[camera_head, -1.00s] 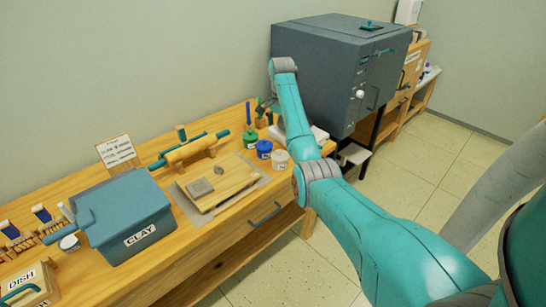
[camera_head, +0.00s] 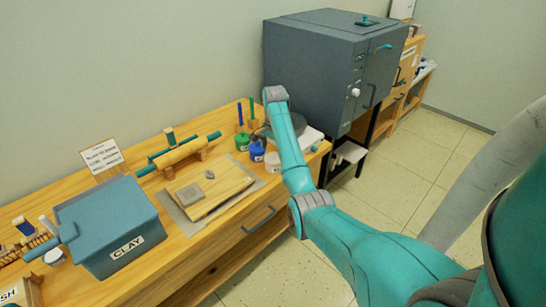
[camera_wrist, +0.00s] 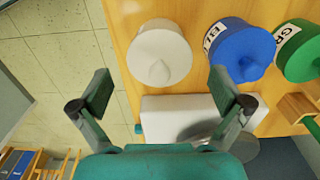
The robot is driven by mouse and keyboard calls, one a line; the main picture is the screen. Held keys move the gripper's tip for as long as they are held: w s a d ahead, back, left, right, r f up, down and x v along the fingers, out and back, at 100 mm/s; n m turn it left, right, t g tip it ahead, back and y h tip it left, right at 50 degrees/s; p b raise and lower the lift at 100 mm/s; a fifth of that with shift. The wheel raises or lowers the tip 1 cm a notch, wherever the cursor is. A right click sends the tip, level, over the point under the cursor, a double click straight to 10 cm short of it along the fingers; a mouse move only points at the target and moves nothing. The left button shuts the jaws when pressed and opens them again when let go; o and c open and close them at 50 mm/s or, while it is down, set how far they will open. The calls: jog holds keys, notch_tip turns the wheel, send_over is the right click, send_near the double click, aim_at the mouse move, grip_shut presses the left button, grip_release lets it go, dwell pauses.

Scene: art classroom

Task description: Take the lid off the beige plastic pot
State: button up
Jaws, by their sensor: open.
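The beige plastic pot (camera_head: 272,160) stands on the wooden table near its front edge, partly behind my arm in the head view. In the wrist view its pale round lid (camera_wrist: 160,55) with a pointed knob faces the camera. My gripper (camera_wrist: 162,84) is open and empty, its two fingers spread to either side below the lid in the picture. The fingers look apart from the pot; their height over it is hard to tell. In the head view the gripper is hidden behind my arm.
A blue pot (camera_wrist: 241,50) stands close to the right of the beige pot in the wrist view, and a green pot (camera_wrist: 298,50) beyond it. A white flat object (camera_wrist: 185,117) lies nearby. The grey kiln (camera_head: 325,70) stands past the table's end.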

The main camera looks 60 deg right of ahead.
jog(key=shift+f, duration=0.6)
jog(key=c, duration=1.2)
jog(key=shift+a, duration=0.1)
jog(key=c, duration=0.3)
jog(key=shift+s+f, duration=0.1)
jog(key=shift+c, duration=0.2)
